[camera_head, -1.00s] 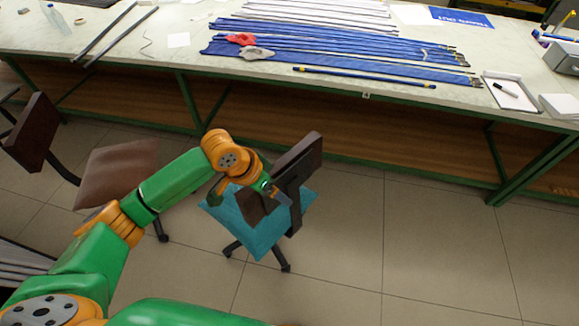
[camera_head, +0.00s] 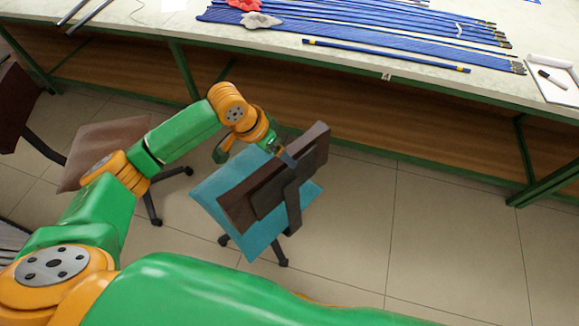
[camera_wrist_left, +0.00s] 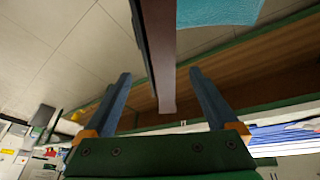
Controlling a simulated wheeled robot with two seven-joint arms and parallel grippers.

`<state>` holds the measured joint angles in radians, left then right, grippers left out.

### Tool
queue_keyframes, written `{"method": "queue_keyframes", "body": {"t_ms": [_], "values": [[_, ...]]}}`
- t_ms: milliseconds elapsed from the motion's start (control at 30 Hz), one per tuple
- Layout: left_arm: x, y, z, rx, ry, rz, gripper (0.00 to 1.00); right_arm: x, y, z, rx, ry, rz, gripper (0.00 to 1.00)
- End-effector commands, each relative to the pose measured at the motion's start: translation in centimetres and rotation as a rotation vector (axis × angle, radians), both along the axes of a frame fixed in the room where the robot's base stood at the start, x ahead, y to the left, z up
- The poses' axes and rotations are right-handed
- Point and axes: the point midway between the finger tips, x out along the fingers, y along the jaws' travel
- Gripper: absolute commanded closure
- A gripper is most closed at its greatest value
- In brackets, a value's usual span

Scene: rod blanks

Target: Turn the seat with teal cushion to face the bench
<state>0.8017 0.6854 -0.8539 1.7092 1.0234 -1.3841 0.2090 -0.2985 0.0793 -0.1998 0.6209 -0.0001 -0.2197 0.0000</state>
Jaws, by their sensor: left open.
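The seat has a teal cushion (camera_head: 222,185) and a dark brown backrest (camera_head: 300,160) on a black wheeled base. The backrest stands on the near right side of the cushion, slanting from lower left to upper right, so the seat faces obliquely up-left. The bench (camera_head: 360,85) runs across the back. My left gripper (camera_head: 280,152) is at the backrest's upper edge. In the left wrist view, its open fingers (camera_wrist_left: 159,73) stand on either side of the backrest's edge (camera_wrist_left: 160,50), with gaps visible; contact is unclear. The cushion (camera_wrist_left: 218,10) shows at the top there. My right gripper is out of view.
Another brown chair (camera_head: 105,145) stands at the left, close to my left arm. Blue rods (camera_head: 370,40), a grey-white cloth (camera_head: 262,20) and a notepad with a marker (camera_head: 552,80) lie on the bench. The tiled floor right of the seat is clear.

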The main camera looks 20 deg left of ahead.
Motion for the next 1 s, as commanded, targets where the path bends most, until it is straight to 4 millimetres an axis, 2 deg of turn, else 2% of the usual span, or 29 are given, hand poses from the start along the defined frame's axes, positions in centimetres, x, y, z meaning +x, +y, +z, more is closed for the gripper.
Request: {"method": "queue_keyframes", "body": {"t_ms": [33,133,267,600,900,1000], "values": [[0.0,0.0,-1.6,0.0,0.0,0.0,0.07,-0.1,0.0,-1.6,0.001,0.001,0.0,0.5],[0.0,0.0,-2.7,0.0,0.0,0.0,0.07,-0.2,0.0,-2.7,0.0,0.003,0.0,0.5],[0.1,-0.2,-3.2,-0.001,0.001,0.001,0.07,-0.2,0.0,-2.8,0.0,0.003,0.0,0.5],[1.8,-1.8,-8.6,0.0,0.002,-0.001,0.07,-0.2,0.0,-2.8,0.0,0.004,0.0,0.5],[2.0,-1.9,-9.2,0.001,-0.001,-0.001,0.07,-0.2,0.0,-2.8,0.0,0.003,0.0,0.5],[2.0,-1.9,-9.1,0.001,-0.001,-0.001,0.34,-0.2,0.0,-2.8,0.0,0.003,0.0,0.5]]}}
